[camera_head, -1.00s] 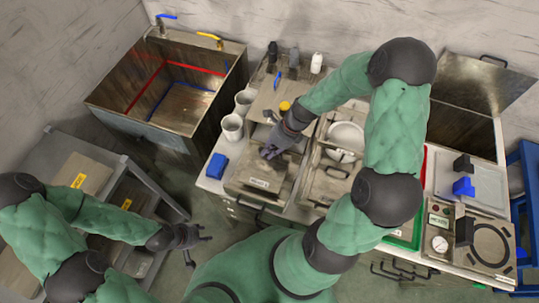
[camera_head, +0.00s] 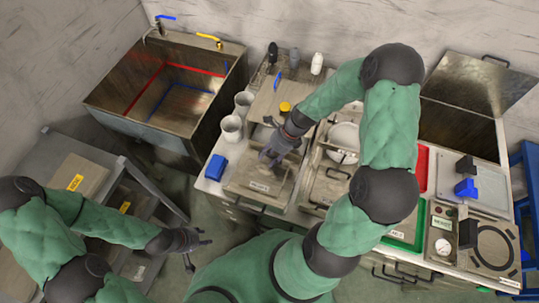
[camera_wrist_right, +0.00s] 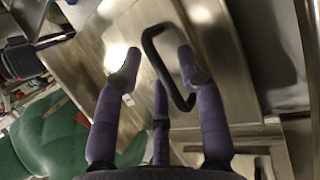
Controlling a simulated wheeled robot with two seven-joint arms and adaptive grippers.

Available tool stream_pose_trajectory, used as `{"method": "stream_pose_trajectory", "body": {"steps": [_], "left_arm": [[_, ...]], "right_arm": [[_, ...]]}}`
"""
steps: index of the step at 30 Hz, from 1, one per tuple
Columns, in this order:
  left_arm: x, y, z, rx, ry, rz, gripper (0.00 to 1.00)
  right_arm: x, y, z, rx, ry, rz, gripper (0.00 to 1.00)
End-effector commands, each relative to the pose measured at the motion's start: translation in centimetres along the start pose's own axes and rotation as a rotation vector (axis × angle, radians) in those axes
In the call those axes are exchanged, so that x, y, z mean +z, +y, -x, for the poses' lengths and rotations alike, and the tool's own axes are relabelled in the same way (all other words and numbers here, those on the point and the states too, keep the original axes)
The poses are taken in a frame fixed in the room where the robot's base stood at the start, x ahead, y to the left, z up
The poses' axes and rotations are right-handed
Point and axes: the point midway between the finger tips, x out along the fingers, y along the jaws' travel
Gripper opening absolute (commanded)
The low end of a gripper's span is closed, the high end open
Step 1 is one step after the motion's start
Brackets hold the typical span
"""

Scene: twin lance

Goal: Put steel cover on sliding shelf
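A flat steel cover (camera_head: 262,177) with a white label lies on the counter. In the right wrist view, a steel panel (camera_wrist_right: 225,75) bears a black bar handle (camera_wrist_right: 165,65); it appears to be this cover. My right gripper (camera_head: 272,158) is over the cover. In the wrist view its purple fingers (camera_wrist_right: 158,75) are spread, with the handle between them and no clear grip on it. My left gripper (camera_head: 197,245) is empty with fingers apart, beside the grey shelf unit (camera_head: 88,143) at the left. Yellow-labelled panels (camera_head: 85,172) show there; which is the sliding shelf is unclear.
A blue block (camera_head: 216,167) and white cups (camera_head: 231,128) stand left of the cover. Steel containers with a white bowl (camera_head: 343,137) lie to its right, partly behind my right arm. A deep sink (camera_head: 170,90) is at the back left. Floor shows between shelf unit and counter.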

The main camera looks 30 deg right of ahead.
Motion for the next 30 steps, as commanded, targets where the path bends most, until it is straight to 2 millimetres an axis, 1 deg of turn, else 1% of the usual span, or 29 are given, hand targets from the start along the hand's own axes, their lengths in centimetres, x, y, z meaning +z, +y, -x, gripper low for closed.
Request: {"method": "stream_pose_trajectory", "body": {"steps": [5, 8, 11, 18, 21, 25, 30], "left_arm": [[0.0, 0.0, 0.1, 0.000, 0.000, 0.000, 0.40], [0.0, 0.1, 0.4, 0.000, 0.000, 0.000, 0.40], [0.0, 0.3, 0.9, 0.000, 0.000, 0.000, 0.40], [0.1, 0.8, 2.3, 0.000, 0.000, 0.000, 0.40], [0.1, 0.9, 2.7, 0.000, 0.000, 0.000, 0.40], [0.1, 1.1, 3.0, 0.000, 0.000, 0.000, 0.40], [0.1, 1.1, 3.2, 0.000, 0.000, 0.000, 0.40]], "right_arm": [[0.1, 0.0, 0.2, -0.001, 0.000, 0.000, 0.39], [0.1, 0.0, 1.1, -0.003, -0.001, -0.001, 0.39], [0.1, 0.0, 2.6, -0.003, -0.002, -0.001, 0.39], [0.1, 0.0, 7.5, -0.004, -0.002, -0.001, 0.39], [0.1, 0.0, 9.2, -0.003, -0.001, -0.001, 0.39], [0.1, 0.0, 10.9, -0.002, -0.001, -0.001, 0.39], [0.1, 0.1, 11.9, 0.000, 0.000, -0.001, 0.39]]}}
